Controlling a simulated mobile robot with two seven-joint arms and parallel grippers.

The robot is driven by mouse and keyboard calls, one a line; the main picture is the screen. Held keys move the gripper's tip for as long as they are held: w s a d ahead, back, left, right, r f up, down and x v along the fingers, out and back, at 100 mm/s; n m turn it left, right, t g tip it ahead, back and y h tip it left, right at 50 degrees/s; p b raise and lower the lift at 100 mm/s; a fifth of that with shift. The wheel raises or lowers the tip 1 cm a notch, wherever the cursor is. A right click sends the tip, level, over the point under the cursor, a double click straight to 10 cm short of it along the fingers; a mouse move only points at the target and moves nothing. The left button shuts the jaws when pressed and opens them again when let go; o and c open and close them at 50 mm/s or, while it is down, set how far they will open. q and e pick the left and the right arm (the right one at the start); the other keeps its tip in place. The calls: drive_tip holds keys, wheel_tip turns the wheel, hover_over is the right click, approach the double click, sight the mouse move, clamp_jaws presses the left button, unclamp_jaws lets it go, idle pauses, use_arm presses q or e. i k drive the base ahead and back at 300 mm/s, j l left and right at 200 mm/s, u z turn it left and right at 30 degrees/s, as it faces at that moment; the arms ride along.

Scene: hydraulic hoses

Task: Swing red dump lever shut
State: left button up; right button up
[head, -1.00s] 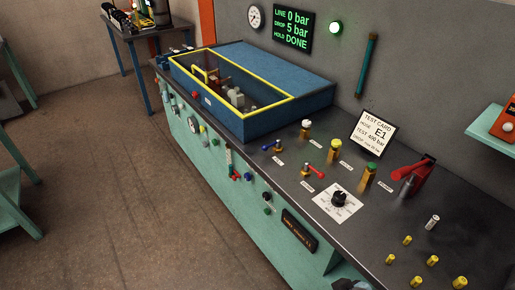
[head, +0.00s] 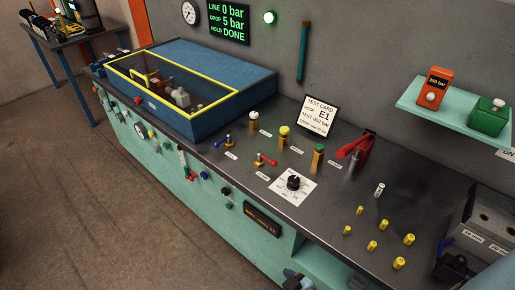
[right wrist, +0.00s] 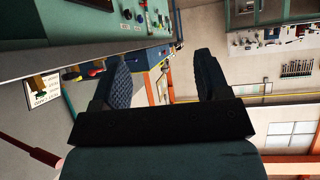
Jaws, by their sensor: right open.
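A small red lever (head: 268,161) sits on a valve on the dark bench top, behind the dial on its white plate. Its label is too small to read. A blue-handled valve (head: 222,141) stands to its left. A larger red handle (head: 354,146) rises farther right on the bench. My right gripper (right wrist: 163,75) shows in the right wrist view with its two dark fingers wide apart and nothing between them. Neither gripper shows in the head view, so their distance from the red lever cannot be told there.
A blue box with a yellow-framed window (head: 231,82) stands on the bench at left. A black dial (head: 293,182), a test card (head: 318,115) and several yellow fittings (head: 371,246) stand on it too. The wall display (head: 229,22) reads line 0 bar. Open floor lies at left.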

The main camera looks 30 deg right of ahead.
sight(274, 163)
drive_tip(key=i+j+z, duration=0.6)
drive_tip(key=i+j, duration=0.15)
drive_tip(key=j, duration=0.25)
